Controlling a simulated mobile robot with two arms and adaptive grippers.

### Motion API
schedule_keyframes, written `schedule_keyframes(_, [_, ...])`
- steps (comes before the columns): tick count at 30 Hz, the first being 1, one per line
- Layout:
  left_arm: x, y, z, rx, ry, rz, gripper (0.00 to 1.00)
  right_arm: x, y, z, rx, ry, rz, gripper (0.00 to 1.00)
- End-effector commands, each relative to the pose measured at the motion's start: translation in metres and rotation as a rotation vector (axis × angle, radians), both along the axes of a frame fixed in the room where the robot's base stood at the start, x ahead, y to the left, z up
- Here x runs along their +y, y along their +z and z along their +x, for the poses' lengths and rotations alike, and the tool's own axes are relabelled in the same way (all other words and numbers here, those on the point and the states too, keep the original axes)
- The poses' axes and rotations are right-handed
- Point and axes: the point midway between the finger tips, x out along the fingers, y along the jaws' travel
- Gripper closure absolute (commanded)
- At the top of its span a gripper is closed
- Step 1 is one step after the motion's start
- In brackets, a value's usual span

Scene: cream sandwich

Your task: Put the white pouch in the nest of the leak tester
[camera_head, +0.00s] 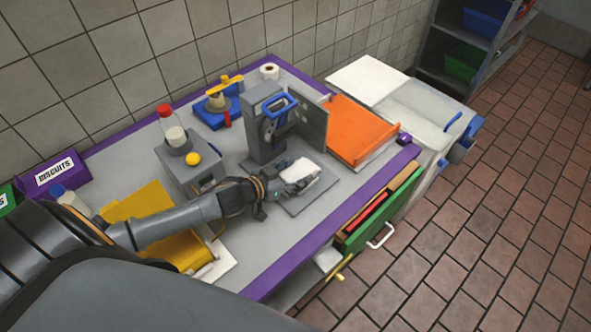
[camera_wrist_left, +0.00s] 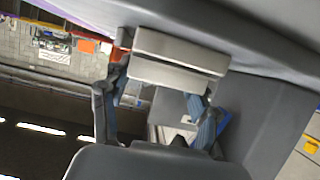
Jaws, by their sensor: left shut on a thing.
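The white pouch (camera_head: 302,169) is at the fingertips of my left gripper (camera_head: 290,186) in the head view. The gripper is shut on the pouch's near left side. The pouch is over the grey base plate of the leak tester (camera_head: 262,138), in front of its upright body with the blue handle. I cannot tell whether the pouch touches the plate, and the nest under it is hidden. The left wrist view shows the gripper's fingers (camera_wrist_left: 158,112) at odd angles, and the pouch is not clear there. My right gripper is not in view.
A grey upright panel (camera_head: 311,125) stands behind the pouch. An orange tray (camera_head: 360,131) lies to the right. A grey box with a yellow button (camera_head: 192,160) and a red-capped jar (camera_head: 172,127) stand left of the tester. A yellow folder-like thing (camera_head: 138,207) lies under my left arm.

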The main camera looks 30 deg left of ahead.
Motion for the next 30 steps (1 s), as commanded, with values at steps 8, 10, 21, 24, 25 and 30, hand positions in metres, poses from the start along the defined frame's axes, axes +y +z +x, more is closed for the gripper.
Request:
schedule_keyframes(8, [0.000,-0.002,0.000,-0.001,0.000,0.001,0.71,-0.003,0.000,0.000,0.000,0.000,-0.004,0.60])
schedule_keyframes(10, [0.000,-0.004,0.000,-0.001,0.000,0.000,0.71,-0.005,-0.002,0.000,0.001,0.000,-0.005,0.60])
schedule_keyframes(21, [0.000,-0.004,0.000,-0.001,0.000,0.001,0.17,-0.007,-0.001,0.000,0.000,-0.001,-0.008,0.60])
schedule_keyframes(24, [0.000,-0.003,0.000,-0.001,0.000,0.001,0.17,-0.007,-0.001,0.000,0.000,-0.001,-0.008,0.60])
schedule_keyframes(25, [0.000,-0.002,0.000,-0.001,0.000,0.001,0.17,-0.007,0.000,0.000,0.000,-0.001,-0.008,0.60])
schedule_keyframes(30, [0.003,0.001,-0.011,0.002,-0.001,0.000,0.17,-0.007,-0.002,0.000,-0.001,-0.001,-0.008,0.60])
